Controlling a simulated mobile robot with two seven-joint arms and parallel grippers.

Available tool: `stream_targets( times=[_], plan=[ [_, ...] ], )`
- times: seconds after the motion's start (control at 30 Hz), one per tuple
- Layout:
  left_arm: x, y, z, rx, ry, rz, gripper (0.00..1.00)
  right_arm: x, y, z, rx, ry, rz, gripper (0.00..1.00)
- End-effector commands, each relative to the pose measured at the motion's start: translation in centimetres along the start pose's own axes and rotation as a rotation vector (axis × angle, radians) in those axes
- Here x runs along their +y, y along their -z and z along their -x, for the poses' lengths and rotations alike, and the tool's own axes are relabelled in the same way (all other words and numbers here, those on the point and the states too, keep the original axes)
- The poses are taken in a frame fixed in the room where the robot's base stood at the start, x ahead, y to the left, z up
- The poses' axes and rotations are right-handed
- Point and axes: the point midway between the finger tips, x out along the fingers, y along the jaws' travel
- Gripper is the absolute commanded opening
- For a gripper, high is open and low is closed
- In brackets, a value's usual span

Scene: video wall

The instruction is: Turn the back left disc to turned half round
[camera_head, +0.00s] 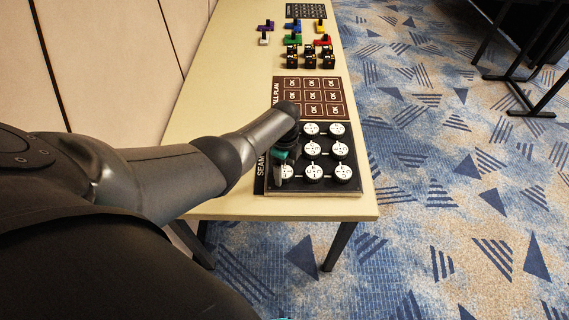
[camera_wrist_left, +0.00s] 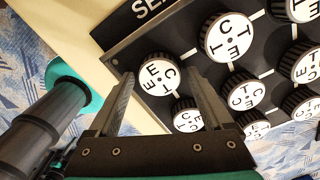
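A dark board (camera_head: 350,187) near the table's front end carries rows of black discs with white lettered faces. In the head view, my left arm and gripper cover the board's back left, hiding that disc. In the left wrist view, the back left disc (camera_wrist_left: 304,9) seems to be the one partly cut off at the upper right. My left gripper (camera_head: 279,176) is open and points down at the front left disc (camera_head: 288,172). In the left wrist view, that disc (camera_wrist_left: 159,76) shows between the spread fingers (camera_wrist_left: 159,72); contact cannot be told. My right gripper is out of view.
Behind the board lies a brown plan card (camera_head: 312,98) with a grid of cells. Further back stand several black blocks (camera_head: 310,57), coloured pieces (camera_head: 293,32) and a dark panel (camera_head: 306,10). Neighbouring discs (camera_wrist_left: 228,36) stand close by. The wall is at left.

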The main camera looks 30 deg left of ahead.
Motion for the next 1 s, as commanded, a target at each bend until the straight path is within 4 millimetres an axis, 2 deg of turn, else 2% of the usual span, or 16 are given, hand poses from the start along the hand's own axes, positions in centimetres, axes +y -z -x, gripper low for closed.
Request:
stream_targets(
  times=[0.07,0.33,0.47,0.73,1.0],
  plan=[
    [0.0,0.0,0.0,-0.001,0.0,0.0,0.94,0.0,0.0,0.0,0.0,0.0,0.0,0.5],
    [0.0,-0.1,0.1,-0.001,-0.001,0.001,0.94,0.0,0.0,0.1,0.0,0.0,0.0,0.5],
    [0.0,-0.1,1.0,-0.002,-0.001,0.0,0.94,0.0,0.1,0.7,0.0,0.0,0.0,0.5],
    [0.0,-0.1,5.8,-0.002,0.001,-0.001,0.94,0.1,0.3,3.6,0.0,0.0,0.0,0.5],
    [0.0,-0.1,11.0,-0.002,0.002,-0.001,0.94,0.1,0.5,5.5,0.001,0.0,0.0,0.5]
  ],
)
